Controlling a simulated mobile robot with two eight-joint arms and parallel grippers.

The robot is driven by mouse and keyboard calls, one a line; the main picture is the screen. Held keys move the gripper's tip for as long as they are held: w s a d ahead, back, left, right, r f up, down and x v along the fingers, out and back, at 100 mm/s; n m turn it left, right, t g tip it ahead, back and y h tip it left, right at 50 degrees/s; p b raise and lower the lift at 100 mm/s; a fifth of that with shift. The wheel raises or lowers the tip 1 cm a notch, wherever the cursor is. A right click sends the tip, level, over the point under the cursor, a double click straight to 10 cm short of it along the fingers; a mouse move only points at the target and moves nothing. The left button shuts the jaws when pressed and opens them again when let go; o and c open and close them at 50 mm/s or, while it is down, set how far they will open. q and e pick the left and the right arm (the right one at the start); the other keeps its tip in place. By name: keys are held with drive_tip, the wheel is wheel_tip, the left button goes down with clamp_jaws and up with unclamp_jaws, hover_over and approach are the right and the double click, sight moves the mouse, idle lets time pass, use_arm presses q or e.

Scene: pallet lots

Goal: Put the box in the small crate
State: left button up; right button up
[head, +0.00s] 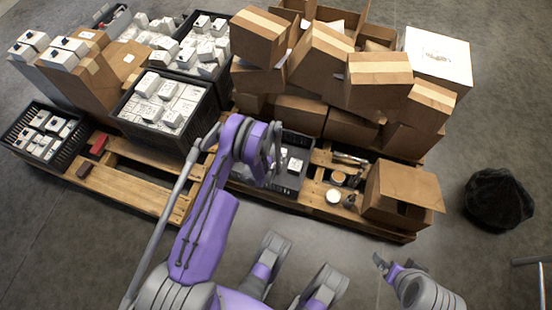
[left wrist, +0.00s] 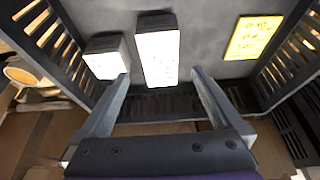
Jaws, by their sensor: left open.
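My left gripper (head: 274,152) reaches into a small dark crate (head: 306,166) on the pallet. In the left wrist view, the crate's slatted wall (left wrist: 288,62) and grey floor show. A white box (left wrist: 157,50) with printed text lies on the floor, between and just beyond the tips of my open left gripper (left wrist: 160,82). A second, shorter white box (left wrist: 106,58) lies to its left. A yellow label (left wrist: 253,37) is on the floor at right. I cannot tell whether the fingers touch either box. My right gripper (head: 382,264) is low at right, its jaws unclear.
Stacked cardboard boxes (head: 325,55) stand behind the crate. Larger crates of white boxes (head: 170,105) fill the left. An open carton (head: 400,195), cans (head: 333,196) and a black bag (head: 497,200) are to the right. The floor in front of the pallet is mostly clear.

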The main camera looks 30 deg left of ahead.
use_arm(q)
drive_tip(key=s+d+r, duration=0.2)
drive_tip(key=d+r, duration=0.1)
drive_tip(key=r, duration=0.7)
drive_tip(key=s+d+r+m, duration=0.1)
drive_tip(key=d+r, duration=0.1)
drive_tip(key=r, duration=0.8)
drive_tip(key=s+d+r, duration=0.2)
drive_tip(key=d+r, duration=0.1)
drive_tip(key=r, duration=0.7)
drive_tip(key=s+d+r, duration=0.2)
drive_tip(key=s+r, duration=0.1)
drive_tip(key=s, duration=0.4)
drive_tip(key=s+d+r+m, duration=0.1)
drive_tip(key=s+d+r, duration=0.1)
drive_tip(key=s+r, duration=0.2)
drive_tip(key=s+d+r+h, duration=0.1)
drive_tip(key=s+r, duration=0.3)
drive_tip(key=s, duration=0.6)
drive_tip(key=shift+s+d+m+p, duration=0.3)
drive_tip(key=shift+s+d, duration=0.05)
drive_tip(key=shift+d, duration=0.3)
